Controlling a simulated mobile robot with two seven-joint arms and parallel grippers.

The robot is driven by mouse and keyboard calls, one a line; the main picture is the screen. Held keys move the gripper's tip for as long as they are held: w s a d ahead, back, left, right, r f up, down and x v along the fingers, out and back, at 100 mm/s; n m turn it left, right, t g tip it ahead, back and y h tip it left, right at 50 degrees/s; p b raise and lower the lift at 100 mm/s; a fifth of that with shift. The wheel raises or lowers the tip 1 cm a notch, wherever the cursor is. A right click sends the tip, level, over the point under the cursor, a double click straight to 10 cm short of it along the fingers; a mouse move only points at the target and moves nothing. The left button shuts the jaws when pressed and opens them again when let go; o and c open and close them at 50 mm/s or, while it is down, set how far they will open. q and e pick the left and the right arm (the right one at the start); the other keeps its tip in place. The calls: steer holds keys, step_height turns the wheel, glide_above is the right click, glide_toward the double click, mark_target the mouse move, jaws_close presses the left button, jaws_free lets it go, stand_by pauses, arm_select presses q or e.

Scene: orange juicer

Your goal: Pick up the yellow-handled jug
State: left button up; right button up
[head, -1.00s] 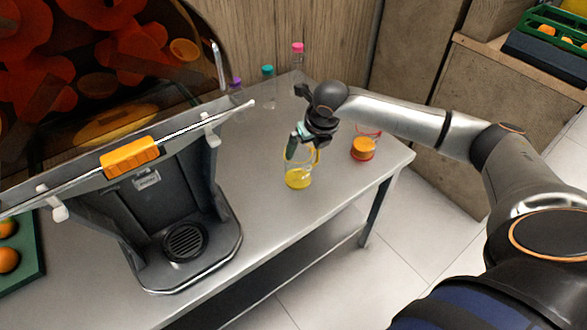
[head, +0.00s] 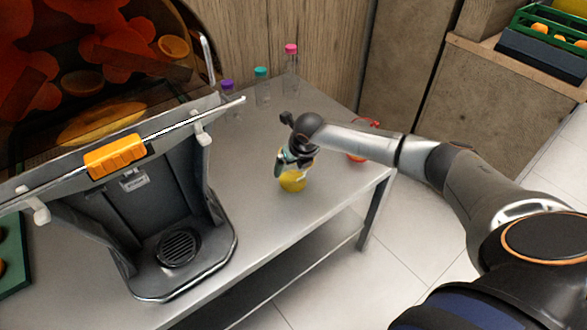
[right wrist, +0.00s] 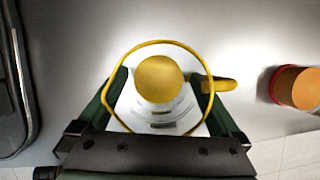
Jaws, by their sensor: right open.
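The yellow-handled jug (head: 293,182) stands upright on the metal table, clear with a yellow base; my gripper hides its upper part. In the right wrist view I look down into the jug (right wrist: 158,80), with its yellow rim a wide ring and its yellow handle (right wrist: 220,84) pointing right. My right gripper (head: 287,163) is open and low at the jug. In the right wrist view its two green fingers (right wrist: 160,92) lie on either side of the jug, the right one close to the handle. I cannot tell whether they touch it. My left gripper is out of view.
A red-rimmed jug (right wrist: 299,88) with orange content stands to the right, partly behind my arm in the head view (head: 357,157). The juicer (head: 175,245) stands left. Several capped bottles (head: 262,90) stand at the back. The table's front edge is close.

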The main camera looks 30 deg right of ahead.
steer(key=shift+r, duration=0.1)
steer(key=c, duration=1.1)
